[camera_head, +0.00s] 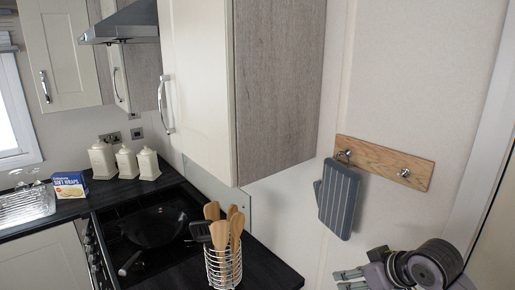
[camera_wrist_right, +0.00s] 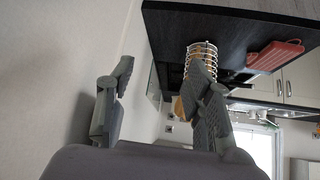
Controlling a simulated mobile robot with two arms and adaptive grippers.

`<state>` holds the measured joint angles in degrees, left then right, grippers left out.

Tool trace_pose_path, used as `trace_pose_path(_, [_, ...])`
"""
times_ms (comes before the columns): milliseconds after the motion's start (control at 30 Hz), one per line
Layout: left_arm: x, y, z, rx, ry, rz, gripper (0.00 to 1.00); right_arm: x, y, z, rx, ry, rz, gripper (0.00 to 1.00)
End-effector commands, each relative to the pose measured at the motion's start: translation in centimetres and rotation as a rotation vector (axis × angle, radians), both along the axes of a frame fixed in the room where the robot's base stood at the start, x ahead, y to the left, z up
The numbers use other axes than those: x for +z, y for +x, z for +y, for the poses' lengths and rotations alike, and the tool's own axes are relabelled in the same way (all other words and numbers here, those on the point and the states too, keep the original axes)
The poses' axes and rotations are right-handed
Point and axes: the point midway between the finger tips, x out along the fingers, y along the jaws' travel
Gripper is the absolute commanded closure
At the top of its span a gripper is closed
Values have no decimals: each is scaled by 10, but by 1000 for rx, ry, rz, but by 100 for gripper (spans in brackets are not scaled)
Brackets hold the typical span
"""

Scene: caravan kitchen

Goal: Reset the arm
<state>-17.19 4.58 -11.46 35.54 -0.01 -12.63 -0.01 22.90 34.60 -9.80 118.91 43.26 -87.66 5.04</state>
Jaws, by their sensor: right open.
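My right gripper (camera_head: 349,281) is at the bottom right of the head view, beside the wall and to the right of the counter corner. In the right wrist view its two grey fingers stand apart with nothing between them (camera_wrist_right: 163,85). The gripper is open and empty. My right arm runs off the bottom right of the head view. My left gripper and left arm are not in view.
A wire utensil holder (camera_head: 223,268) with wooden spoons stands near the counter's (camera_head: 270,268) corner. A wall cabinet (camera_head: 200,75) overhangs it. A grey oven mitt (camera_head: 338,200) hangs from a wooden hook rail (camera_head: 385,163). A red item (camera_wrist_right: 274,55) lies on the counter.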

Motion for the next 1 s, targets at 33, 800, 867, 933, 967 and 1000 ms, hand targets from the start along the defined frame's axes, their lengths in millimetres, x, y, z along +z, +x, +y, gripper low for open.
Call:
trace_pose_path(33, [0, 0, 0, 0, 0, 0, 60, -32, -20, 12, 2, -2, 37, 53])
trace_pose_path(800, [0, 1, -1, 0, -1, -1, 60, -189, -276, 35, -243, -132, 379, 53])
trace_pose_path(867, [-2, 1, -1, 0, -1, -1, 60, -194, -287, 32, -259, -143, 398, 53])
trace_pose_path(933, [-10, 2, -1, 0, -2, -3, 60, -222, -277, 33, -253, -147, 401, 53])
trace_pose_path(967, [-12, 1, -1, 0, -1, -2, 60, -232, -275, 33, -252, -147, 403, 53])
trace_pose_path(1000, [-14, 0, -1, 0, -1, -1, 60, -245, -273, 34, -251, -148, 406, 53])
